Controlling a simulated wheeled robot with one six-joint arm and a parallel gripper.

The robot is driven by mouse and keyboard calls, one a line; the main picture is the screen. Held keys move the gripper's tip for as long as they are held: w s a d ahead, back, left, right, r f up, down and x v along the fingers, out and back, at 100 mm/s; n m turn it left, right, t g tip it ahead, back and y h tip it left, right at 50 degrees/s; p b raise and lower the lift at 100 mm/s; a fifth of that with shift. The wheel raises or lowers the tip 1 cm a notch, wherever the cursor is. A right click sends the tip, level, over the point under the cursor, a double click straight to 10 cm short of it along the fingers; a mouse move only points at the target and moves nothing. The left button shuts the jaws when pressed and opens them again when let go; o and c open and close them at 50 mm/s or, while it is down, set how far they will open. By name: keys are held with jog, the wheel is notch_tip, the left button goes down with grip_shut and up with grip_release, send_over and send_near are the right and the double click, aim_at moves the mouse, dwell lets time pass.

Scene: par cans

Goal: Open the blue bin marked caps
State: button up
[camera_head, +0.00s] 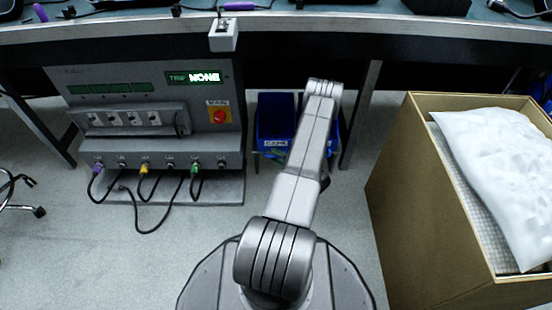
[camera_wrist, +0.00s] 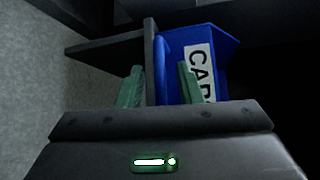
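The blue bin marked caps (camera_head: 272,122) sits low under the table, just left of my arm in the head view, its white label facing me. In the wrist view the bin (camera_wrist: 172,50) stands right of centre, its label turned sideways and partly cut off. My gripper (camera_wrist: 160,76) shows there as two green fingers standing apart, with nothing clearly held between them. The right finger overlaps the bin's face and the bin's left edge shows between the fingers. I cannot tell whether they touch.
More blue (camera_head: 335,137) shows right of my arm, partly hidden. A grey power unit (camera_head: 150,147) with cables stands left. A large cardboard box (camera_head: 420,205) with a white bag stands right. The table edge (camera_head: 400,24) runs above. A dark shelf or bracket (camera_wrist: 108,50) lies beside the bin.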

jog(key=shift+w+a, duration=0.2)
